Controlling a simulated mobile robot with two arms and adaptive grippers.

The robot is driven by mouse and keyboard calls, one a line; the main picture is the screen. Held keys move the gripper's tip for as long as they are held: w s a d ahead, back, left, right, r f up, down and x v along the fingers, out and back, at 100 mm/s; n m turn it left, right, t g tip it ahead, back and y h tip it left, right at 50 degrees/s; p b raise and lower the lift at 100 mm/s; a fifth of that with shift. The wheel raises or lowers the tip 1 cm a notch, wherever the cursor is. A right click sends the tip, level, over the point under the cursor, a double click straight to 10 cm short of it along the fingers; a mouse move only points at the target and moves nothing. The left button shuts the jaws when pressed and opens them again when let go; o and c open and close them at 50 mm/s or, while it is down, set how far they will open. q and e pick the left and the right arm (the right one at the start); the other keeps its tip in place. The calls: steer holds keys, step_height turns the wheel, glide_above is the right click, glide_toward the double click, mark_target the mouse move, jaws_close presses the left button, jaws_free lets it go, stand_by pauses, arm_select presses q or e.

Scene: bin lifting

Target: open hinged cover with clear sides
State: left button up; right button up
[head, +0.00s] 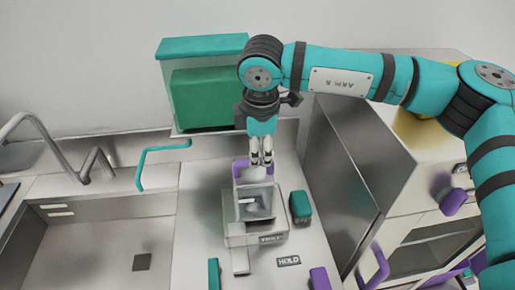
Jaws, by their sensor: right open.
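A small clear-sided cover (256,199) with a purple part (239,169) at its upper back stands on a light grey device (240,238) on the counter, right of the picture's middle line. It looks lowered over the device; I cannot tell whether it is fully closed. My right gripper (261,160) points down at the cover's top back edge, beside the purple part. Its fingers are open and close together in the picture; contact is unclear. They hide part of the purple piece. My left gripper is out of view.
A teal block (300,207) stands right of the device. A label reading HOLD (288,261) and a purple block (320,278) lie in front. A glass-sided wall case (203,47) hangs behind.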

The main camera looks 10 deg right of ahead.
step_height(320, 180, down, 2)
steer(key=shift+w+p, duration=0.15)
steer(key=shift+p, duration=0.2)
steer(key=shift+w+f, duration=0.15)
steer(key=shift+f, duration=0.35)
jaws_close()
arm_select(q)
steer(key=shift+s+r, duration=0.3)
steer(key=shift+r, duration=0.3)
